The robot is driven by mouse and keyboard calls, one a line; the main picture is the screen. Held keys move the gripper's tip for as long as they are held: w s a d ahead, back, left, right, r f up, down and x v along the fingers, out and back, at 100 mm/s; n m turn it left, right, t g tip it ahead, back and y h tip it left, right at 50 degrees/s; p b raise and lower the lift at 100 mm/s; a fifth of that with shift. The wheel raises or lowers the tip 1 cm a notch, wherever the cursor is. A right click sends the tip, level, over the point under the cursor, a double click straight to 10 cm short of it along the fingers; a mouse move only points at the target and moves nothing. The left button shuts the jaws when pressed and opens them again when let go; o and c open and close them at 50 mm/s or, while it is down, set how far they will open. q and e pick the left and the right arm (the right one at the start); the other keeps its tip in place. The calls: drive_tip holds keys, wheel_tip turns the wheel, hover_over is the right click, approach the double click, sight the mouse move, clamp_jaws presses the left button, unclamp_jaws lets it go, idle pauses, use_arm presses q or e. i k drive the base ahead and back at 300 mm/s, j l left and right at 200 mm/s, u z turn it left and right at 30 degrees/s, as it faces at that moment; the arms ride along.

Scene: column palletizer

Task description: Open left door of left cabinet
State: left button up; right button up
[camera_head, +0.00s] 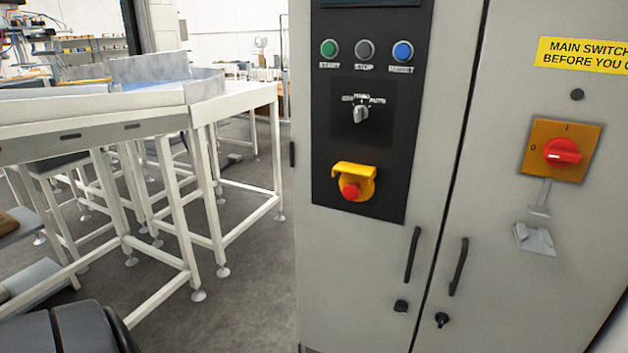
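A grey cabinet with two doors fills the right half of the head view. Its left door (330,265) looks shut, with a narrow dark seam between it and the right door (540,300). The left door has a black vertical handle (412,254) near the seam and a small black latch (401,305) below it. The right door has a matching black handle (458,266) and a lock with a key (442,320). Neither of my grippers is in view.
A black control panel (380,130) with buttons and a red emergency stop (350,190) is on the left door. The right door carries a red rotary switch (562,152). A white-legged conveyor table (195,115) stands at left. Grey floor (250,270) between it and the cabinet is clear.

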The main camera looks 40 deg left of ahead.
sight(368, 254)
drive_tip(key=u, duration=1.2)
